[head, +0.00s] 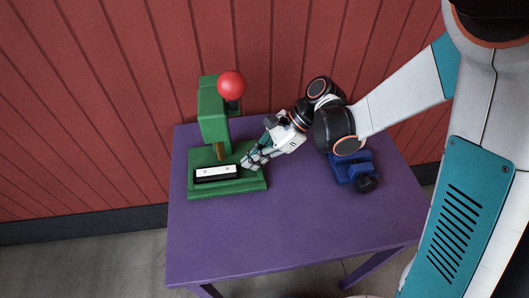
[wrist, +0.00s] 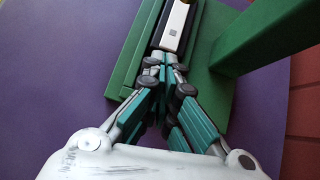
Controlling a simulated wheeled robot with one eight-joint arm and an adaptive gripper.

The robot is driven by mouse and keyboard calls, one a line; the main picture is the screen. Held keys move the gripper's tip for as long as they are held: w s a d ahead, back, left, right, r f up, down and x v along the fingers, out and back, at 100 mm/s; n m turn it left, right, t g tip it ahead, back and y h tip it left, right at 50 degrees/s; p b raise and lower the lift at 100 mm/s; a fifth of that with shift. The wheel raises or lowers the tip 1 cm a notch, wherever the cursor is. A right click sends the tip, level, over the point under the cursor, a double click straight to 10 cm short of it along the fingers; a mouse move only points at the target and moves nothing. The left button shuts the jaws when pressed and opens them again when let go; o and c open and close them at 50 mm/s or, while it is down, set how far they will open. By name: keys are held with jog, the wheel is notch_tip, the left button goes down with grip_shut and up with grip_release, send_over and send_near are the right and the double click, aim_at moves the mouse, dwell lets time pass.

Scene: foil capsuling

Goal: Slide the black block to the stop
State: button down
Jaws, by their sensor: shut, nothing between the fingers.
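The black block (head: 216,179) has a white strip on top and lies on the green base (head: 253,185) of a press-like stand. In the wrist view the block (wrist: 187,14) shows at the top, with its near end by my fingertips. My gripper (head: 246,163) is shut and empty, at the right end of the block. In the wrist view its closed fingers (wrist: 168,62) point at that end. I cannot tell whether they touch it. I cannot make out the stop in either view.
The stand's green column (head: 212,115) rises behind the block, with a red ball knob (head: 232,84). A blue fixture (head: 350,168) with a black knob sits at the right of the purple table (head: 270,235). The table's front is clear. A red wall stands behind.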

aim_at(236, 170)
jog(key=shift+s+a+f, duration=0.2)
jog(key=shift+a+f, duration=0.3)
jog(key=shift+a, duration=0.1)
jog(key=shift+s+a+b, duration=0.15)
jog(key=shift+s+a, duration=0.1)
jog(key=shift+a, duration=0.25)
jog(key=shift+s+a+b, duration=0.15)
jog(key=shift+s+a, duration=0.05)
jog(key=shift+a, duration=0.3)
